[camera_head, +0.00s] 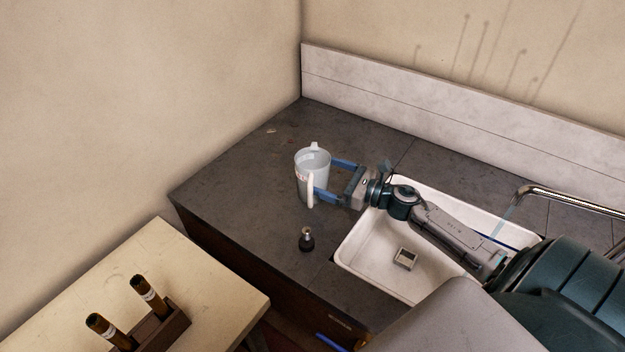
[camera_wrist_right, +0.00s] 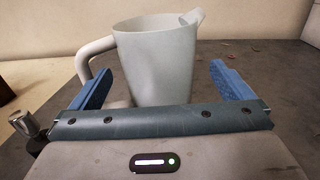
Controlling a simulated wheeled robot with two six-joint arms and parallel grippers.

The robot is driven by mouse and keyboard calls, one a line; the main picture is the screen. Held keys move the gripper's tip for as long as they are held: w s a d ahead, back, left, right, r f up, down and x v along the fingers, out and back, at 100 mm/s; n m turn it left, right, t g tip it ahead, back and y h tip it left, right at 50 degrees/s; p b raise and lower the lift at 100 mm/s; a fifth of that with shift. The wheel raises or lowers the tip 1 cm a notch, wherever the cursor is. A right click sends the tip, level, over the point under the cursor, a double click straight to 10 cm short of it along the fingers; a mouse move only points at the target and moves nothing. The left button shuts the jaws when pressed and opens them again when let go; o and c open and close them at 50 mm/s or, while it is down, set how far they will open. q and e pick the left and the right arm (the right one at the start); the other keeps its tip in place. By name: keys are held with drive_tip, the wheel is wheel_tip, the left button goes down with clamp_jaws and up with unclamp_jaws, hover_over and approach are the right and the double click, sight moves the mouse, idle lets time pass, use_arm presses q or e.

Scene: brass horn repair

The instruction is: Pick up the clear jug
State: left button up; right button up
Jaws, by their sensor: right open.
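The clear jug (camera_head: 313,177) stands upright on the dark countertop, left of the sink, in the head view. It looks pale and translucent, with a spout at the back and a handle at the front. My right gripper (camera_head: 333,179) is open, its blue fingers reaching toward the jug from the right. In the right wrist view the jug (camera_wrist_right: 158,65) stands ahead between the open fingers (camera_wrist_right: 160,85), its handle on the left by the left finger. Whether a finger touches it, I cannot tell. My left gripper is not in view.
A small dark object with a metal knob (camera_head: 306,240) stands in front of the jug. A white sink (camera_head: 375,265) holding a small boxy item (camera_head: 405,259) lies under my right arm. A pale table (camera_head: 225,275) with a wooden rack (camera_head: 165,332) is at lower left. The back-left counter is mostly clear.

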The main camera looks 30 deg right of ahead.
sight(314, 173)
drive_tip(key=p+x, duration=0.3)
drive_tip(key=x, duration=0.1)
drive_tip(key=shift+s+a, duration=0.1)
drive_tip(key=shift+w+a+f, duration=0.15)
drive_tip(key=shift+w+f, duration=0.1)
drive_tip(key=shift+w, duration=0.05)
drive_tip(key=c, duration=1.1)
